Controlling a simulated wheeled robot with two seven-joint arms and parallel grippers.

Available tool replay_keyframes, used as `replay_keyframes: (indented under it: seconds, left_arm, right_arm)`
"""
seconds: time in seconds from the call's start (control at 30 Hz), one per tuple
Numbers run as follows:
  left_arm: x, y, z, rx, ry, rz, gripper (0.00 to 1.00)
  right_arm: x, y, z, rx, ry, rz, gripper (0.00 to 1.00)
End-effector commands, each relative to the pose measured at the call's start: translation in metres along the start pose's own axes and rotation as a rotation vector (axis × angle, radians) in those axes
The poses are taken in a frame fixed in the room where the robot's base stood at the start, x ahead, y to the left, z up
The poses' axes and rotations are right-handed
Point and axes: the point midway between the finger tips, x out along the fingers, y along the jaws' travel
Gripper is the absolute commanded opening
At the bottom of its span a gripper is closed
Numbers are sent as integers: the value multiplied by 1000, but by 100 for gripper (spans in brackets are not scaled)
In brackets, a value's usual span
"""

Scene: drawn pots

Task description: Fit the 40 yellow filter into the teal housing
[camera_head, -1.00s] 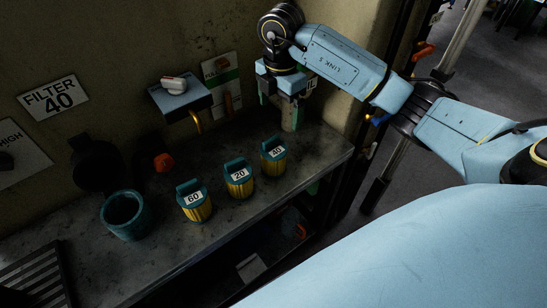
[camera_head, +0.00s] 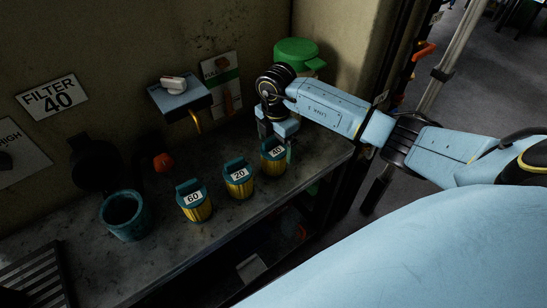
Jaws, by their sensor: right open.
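The yellow filter marked 40 (camera_head: 272,166) stands upright on the bench, with a teal top and handle. It is the rightmost in a row of three yellow filters. My right gripper (camera_head: 277,147) is open and low at the 40 filter's handle, with its fingers pointing down. One finger shows at the filter's right side, and I cannot tell whether it touches. The teal housing (camera_head: 125,222) is an open, empty-looking round cup on the bench at the left. My left gripper is not in view.
Filters marked 20 (camera_head: 239,183) and 60 (camera_head: 196,206) stand left of the 40 filter. A wall sign (camera_head: 52,97) reads FILTER 40. A small shelf box (camera_head: 180,98), a green-lidded container (camera_head: 297,52) and a slatted grate (camera_head: 35,277) are around. The front bench strip is clear.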

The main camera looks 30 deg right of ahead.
Motion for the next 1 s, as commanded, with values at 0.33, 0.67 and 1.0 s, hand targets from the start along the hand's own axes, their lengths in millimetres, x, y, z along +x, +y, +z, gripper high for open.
replay_keyframes:
  seconds: [0.33,0.67,1.0]
  left_arm:
    - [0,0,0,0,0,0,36]
    - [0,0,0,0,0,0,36]
    - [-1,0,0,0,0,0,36]
  right_arm:
    - [0,0,0,0,0,1,75]
    - [0,0,0,0,0,1,32]
    - [-8,1,0,0,0,4,28]
